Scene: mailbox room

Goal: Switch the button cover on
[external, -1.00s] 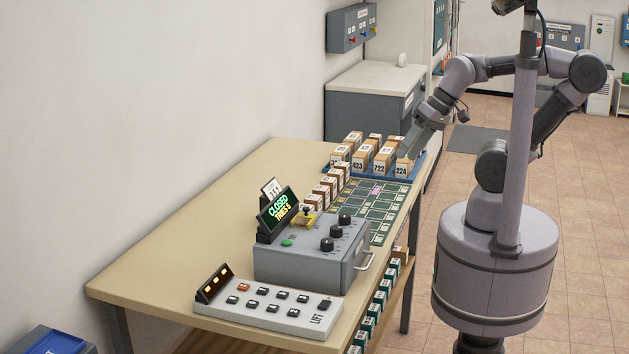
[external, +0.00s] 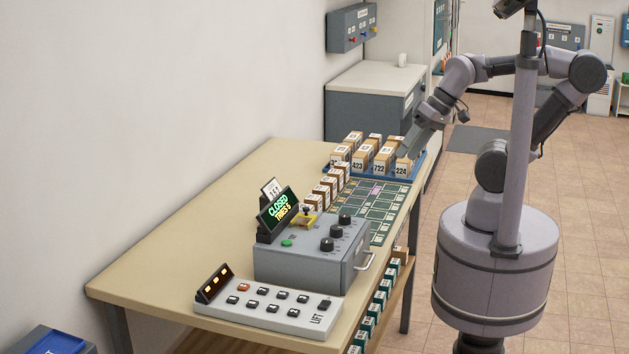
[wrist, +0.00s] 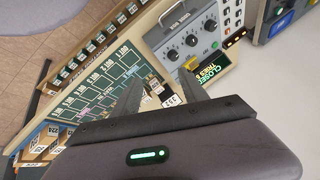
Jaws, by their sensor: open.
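A grey control box (external: 310,255) stands on the table with a yellow part (external: 306,219), which looks like the button cover, on its top. It is too small to tell if the cover is up or down. A green button (external: 287,243) and several black knobs are on the box. The box also shows in the wrist view (wrist: 178,40), beyond my fingers, with the yellow part (wrist: 191,63) near its edge. My gripper (wrist: 160,82) is open and empty, apart from the box. In the external view it is over the far end of the table, near the boxes.
A lit sign (external: 279,207) reading CLOSED stands by the box. A white button panel (external: 270,306) lies in front. Numbered cartons stand in a blue tray (external: 420,160) beside a green grid board (external: 375,193). The table's left side (external: 200,220) is clear.

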